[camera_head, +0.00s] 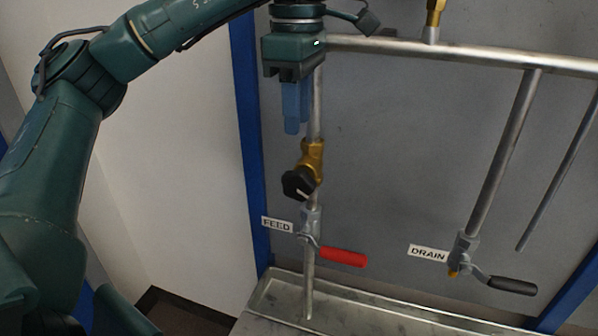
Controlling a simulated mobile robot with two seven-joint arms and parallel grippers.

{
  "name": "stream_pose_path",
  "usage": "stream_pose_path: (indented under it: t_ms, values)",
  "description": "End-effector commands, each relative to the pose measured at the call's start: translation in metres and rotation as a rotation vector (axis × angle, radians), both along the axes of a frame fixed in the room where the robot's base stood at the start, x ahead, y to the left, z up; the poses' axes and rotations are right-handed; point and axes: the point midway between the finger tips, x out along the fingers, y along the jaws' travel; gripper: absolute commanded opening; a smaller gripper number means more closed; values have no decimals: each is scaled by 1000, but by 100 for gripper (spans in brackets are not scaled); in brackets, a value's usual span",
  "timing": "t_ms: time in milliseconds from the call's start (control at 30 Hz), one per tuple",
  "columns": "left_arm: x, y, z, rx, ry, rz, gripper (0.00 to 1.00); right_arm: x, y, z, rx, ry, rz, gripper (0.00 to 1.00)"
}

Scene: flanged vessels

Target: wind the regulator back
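The regulator (312,156) is a brass body with a black knob (297,184), set on the vertical feed pipe left of centre. A white line marks the knob's face. My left gripper (296,128) has blue fingers that point down, just above the regulator and apart from the knob in the picture. The fingers overlap from this angle, so I cannot tell how far apart they are. Nothing shows held between them. My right gripper is not in view.
Below the regulator is a red-handled valve (344,257) with a FEED label (277,224). A black-handled valve (511,285) with a DRAIN label (428,253) is at the right. A horizontal pipe (450,52) crosses above. A metal tray (275,309) lies below. Blue frame posts flank the grey panel.

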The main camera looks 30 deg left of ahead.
Motion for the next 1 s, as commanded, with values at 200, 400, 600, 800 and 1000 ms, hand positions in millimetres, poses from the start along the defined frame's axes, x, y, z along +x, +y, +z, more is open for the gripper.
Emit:
stream_pose_path:
  t_ms: [200,400,600,800,1000]
  values:
    - [-1,1,-48,0,4,0,30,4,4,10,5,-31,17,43]
    - [0,0,-81,0,2,-1,30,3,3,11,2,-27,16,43]
    - [0,0,-98,-1,2,0,30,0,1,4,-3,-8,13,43]
    - [0,0,-101,-2,0,-1,30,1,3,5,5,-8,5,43]
    - [0,0,-101,-2,0,-1,23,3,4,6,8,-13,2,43]
